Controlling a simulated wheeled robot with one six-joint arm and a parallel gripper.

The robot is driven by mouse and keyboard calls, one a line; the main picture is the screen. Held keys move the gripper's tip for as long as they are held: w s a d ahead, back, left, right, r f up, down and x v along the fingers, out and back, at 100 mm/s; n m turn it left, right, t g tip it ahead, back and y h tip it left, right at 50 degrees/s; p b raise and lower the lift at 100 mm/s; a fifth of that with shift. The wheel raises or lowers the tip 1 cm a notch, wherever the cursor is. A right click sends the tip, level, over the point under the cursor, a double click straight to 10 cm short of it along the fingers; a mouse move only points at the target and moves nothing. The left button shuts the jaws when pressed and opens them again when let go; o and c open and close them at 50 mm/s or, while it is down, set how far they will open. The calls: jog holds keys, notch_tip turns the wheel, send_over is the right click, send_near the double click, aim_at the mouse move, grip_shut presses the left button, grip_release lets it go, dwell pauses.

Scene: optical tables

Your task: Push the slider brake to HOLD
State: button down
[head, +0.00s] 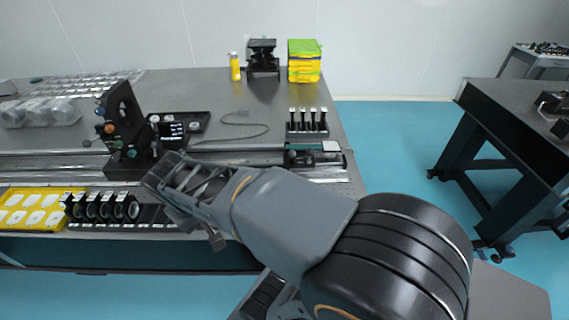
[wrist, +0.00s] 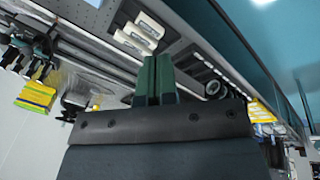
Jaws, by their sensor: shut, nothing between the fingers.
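A slide rail (head: 235,150) runs along the optical table. A tall black slider carriage (head: 122,130) with coloured knobs stands on the rail at the left. I cannot make out the brake or a HOLD mark on it. A dark block with a green-and-white top (head: 313,155) sits at the rail's right end. My gripper (head: 157,178) is over the table's front part, in front of and to the right of the carriage's foot. In the wrist view its dark green fingers (wrist: 156,68) are together and empty. Contact with anything cannot be told.
A yellow tray (head: 14,222) and a row of round black optics mounts (head: 100,207) lie along the front edge. A black panel with a white label (head: 180,126), a cable, several small posts (head: 307,122) and yellow-green boxes (head: 304,62) stand farther back. A second table (head: 520,125) is at right.

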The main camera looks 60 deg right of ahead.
aim_at(292, 155)
jog(key=w+d+f+m+g+h+b, duration=0.1)
jog(key=w+d+f+g+h+b, duration=0.1)
jog(key=d, duration=0.6)
jog(key=w+d+f+m+g+h+b, duration=0.2)
jog(key=w+d+f+g+h+b, duration=0.1)
jog(key=d+f+h+b, duration=0.2)
jog(key=w+d+f+m+g+h+b, duration=0.1)
jog(key=w+d+f+g+h+b, duration=0.2)
jog(key=d+h, duration=0.5)
notch_tip(292, 155, down, 3)
jog(key=d+b, duration=0.1)
jog(key=d, duration=0.1)
jog(key=shift+d+r, duration=0.15)
jog(key=shift+d, duration=0.15)
jog(key=shift+s+d, duration=0.1)
jog(key=shift+s, duration=0.05)
jog(key=p+x, duration=0.1)
jog(key=x, duration=1.2)
jog(key=shift+d+r+p, duration=0.35)
jog(key=shift+p, duration=0.05)
jog(key=shift+s, duration=0.1)
jog(key=shift+h, duration=0.3)
